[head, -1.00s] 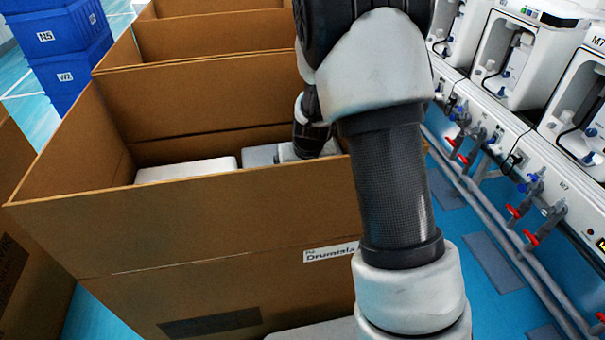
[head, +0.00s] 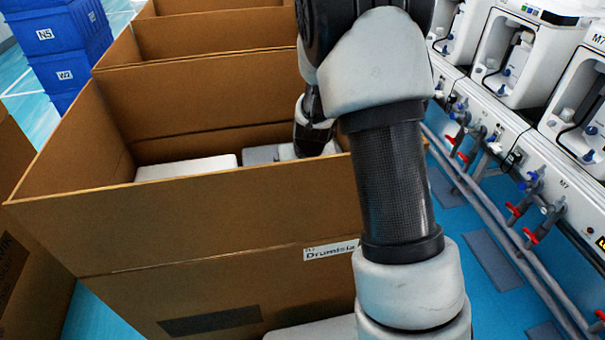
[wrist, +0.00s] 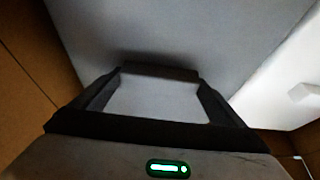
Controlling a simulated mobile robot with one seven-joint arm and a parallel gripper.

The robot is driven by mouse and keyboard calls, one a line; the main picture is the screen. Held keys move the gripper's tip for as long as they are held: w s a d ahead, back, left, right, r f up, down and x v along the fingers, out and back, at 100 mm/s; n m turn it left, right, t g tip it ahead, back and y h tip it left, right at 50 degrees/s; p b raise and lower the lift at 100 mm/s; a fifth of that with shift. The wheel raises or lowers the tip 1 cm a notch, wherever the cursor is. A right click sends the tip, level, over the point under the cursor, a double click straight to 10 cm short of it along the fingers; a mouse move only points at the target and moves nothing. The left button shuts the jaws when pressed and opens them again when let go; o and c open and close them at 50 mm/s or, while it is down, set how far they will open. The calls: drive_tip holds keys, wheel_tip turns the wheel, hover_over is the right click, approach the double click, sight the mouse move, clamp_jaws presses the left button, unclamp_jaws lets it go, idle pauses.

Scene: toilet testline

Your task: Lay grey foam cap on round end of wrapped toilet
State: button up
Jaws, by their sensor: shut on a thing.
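The grey foam cap (wrist: 190,30) fills most of the upper wrist view as a flat grey surface. My gripper (wrist: 160,72) is shut on it, with its dark fingers against the grey. In the head view a strip of the grey cap (head: 262,154) shows inside the open cardboard box, beside my wrist. My fingertips are hidden there behind the box's front wall. A white surface, probably the wrapped toilet, lies at the right of the wrist view (wrist: 292,75). A flat white block (head: 188,168) shows left of the grey cap; I cannot tell whether it is the same thing.
The tall cardboard box (head: 190,225) surrounds my gripper, and its walls are close. More open boxes (head: 210,42) stand behind it. Blue crates (head: 65,45) are stacked at the back left. A test bench with red-handled valves (head: 515,210) runs along the right.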

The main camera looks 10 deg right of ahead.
drive_tip(key=o, duration=1.2)
drive_tip(key=p+v, duration=0.6)
drive_tip(key=v, duration=1.1)
drive_tip(key=shift+r, duration=0.25)
